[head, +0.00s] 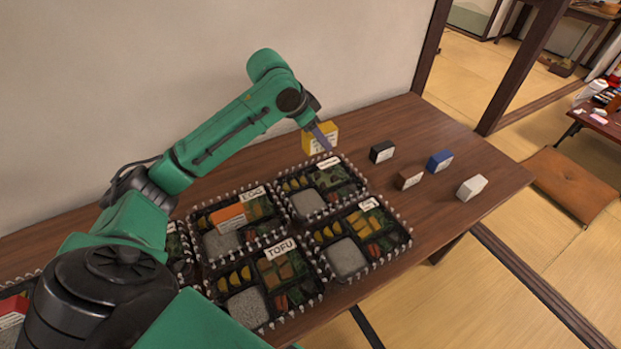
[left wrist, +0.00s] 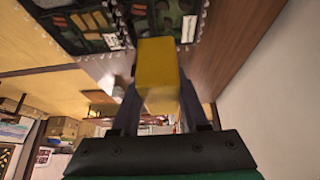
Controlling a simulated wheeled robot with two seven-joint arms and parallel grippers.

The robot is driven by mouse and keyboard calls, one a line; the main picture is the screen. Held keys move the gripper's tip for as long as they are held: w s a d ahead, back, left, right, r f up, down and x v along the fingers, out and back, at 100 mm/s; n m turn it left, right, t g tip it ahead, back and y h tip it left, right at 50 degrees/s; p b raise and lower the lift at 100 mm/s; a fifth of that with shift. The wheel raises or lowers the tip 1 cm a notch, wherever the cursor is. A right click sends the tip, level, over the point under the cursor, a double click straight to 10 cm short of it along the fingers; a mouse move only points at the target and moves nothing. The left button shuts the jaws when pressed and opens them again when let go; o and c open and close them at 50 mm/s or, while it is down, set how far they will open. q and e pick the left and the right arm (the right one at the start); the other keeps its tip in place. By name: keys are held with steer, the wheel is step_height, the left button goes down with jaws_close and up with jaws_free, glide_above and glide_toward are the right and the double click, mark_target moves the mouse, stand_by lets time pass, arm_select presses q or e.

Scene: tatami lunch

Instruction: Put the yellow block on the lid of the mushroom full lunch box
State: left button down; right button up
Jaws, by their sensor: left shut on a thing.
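My left gripper (head: 319,135) is shut on the yellow block (head: 331,130) and holds it up near the back edge of the table. In the left wrist view the yellow block (left wrist: 157,70) sits between the two fingers. Below and in front of it is the back right lunch box (head: 305,204), dark, with a white label too small to read surely. The front right lunch box (head: 346,256) has a short label, also unclear. The egg lunch box (head: 222,242) bears an orange block (head: 231,218). The tofu lunch box (head: 245,305) has no block on it. My right gripper is out of view.
Black (head: 382,151), brown (head: 409,178), blue (head: 439,161) and white (head: 471,187) blocks stand on the right of the wooden table (head: 455,220). A red block (head: 12,310) is at far left. A wall (head: 150,80) rises behind the table.

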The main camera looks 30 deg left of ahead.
mark_target(323, 185)
arm_select(q)
step_height(323, 185, down, 16)
steer(key=shift+r, duration=0.25)
steer(key=shift+c, duration=2.1)
jaws_free()
steer(key=shift+f, duration=0.1)
steer(key=v, duration=1.2)
steer(key=shift+r, duration=0.2)
steer(key=shift+f, duration=0.1)
